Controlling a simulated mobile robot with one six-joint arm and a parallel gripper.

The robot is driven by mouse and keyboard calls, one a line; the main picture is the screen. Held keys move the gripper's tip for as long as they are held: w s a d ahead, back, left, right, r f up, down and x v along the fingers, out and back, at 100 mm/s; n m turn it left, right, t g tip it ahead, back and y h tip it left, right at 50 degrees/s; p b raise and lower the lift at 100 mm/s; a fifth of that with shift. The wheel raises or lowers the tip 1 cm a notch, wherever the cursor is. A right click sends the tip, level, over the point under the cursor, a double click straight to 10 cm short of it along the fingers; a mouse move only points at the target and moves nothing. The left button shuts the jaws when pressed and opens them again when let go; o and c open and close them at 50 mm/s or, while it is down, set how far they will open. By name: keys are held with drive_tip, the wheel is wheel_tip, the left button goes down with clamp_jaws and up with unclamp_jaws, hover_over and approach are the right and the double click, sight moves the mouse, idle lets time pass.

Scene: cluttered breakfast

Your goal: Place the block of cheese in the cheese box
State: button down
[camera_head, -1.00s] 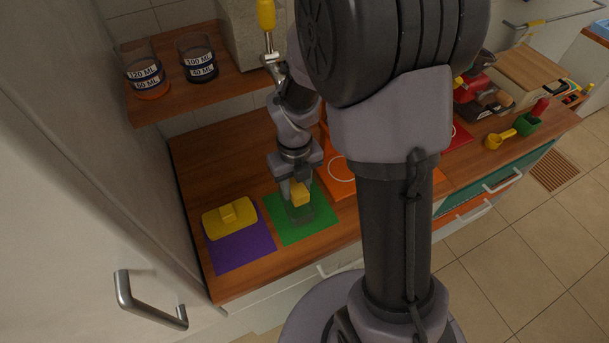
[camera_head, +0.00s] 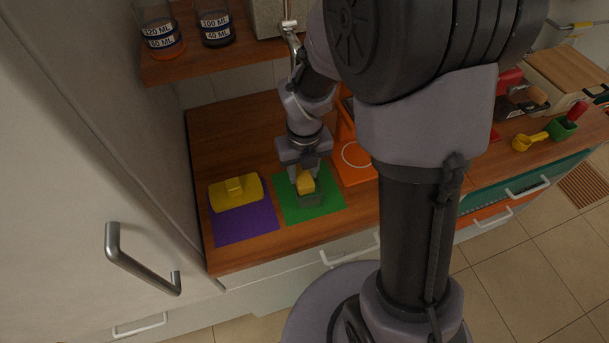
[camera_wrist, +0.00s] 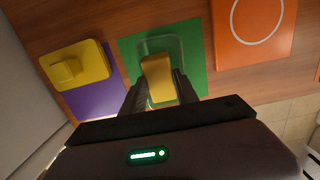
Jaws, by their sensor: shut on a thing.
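A yellow block of cheese (camera_head: 306,184) is held between the fingers of my gripper (camera_head: 304,178), which is shut on it. It also shows in the wrist view (camera_wrist: 157,78), end towards the box. The yellow lid (camera_head: 236,193) with a raised handle lies apart, partly on a purple mat.
The purple mat (camera_head: 246,228) is left of the green mat (camera_head: 328,208). An orange board with a white ring (camera_head: 355,174) is close on the right. The cabinet wall borders the left side. A shelf with two labelled glasses (camera_head: 158,36) hangs above. Bare counter lies behind the mats.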

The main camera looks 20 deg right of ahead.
sight(308, 181)
drive_tip(key=s+f, duration=0.2)
drive_tip(key=f, duration=0.1)
drive_tip(key=shift+d+g, duration=0.15)
drive_tip(key=shift+g, duration=0.15)
drive_tip(key=c, duration=0.9)
unclamp_jaws()
drive_tip(key=shift+d, duration=0.1)
drive_tip(key=shift+w+r+p, duration=0.1)
drive_tip(key=shift+r+p, duration=0.35)
drive_tip(key=shift+p, duration=0.1)
drive_tip(key=w+r+p, duration=0.2)
drive_tip(key=r, duration=0.1)
wheel_tip(308, 181, up, 4)
drive_tip(key=shift+s+r+p, duration=0.1)
drive_tip(key=shift+r+p, duration=0.15)
drive_tip(key=shift+p, duration=0.6)
drive_tip(key=shift+r, duration=0.15)
